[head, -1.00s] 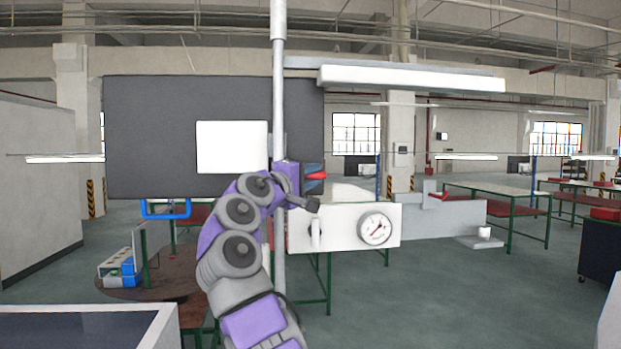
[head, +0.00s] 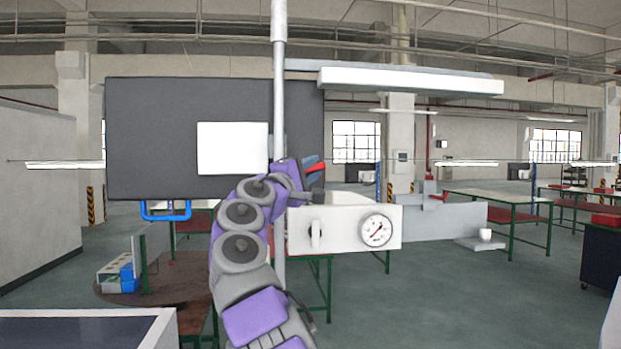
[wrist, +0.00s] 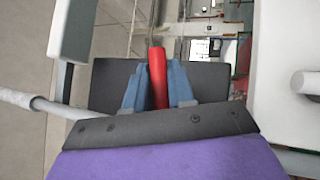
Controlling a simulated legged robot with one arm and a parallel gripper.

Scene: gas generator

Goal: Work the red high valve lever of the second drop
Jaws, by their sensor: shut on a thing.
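The red lever (head: 316,167) shows at the right side of the vertical grey pipe (head: 279,110), above the white gauge panel. My gripper (head: 313,162) is at the lever, its blue fingers beside the red. In the wrist view the red lever (wrist: 158,75) lies between the two blue fingers of my gripper (wrist: 158,88), which are shut on it. The lever's tip sticks out past the fingertips. The lever's base and pivot are hidden behind my gripper and arm.
A white panel with a round gauge (head: 376,231) and a small white handle (head: 316,234) sits just below my gripper. A dark board (head: 150,130) with a white sheet (head: 232,148) stands left of the pipe. A long white lamp (head: 410,80) hangs above right.

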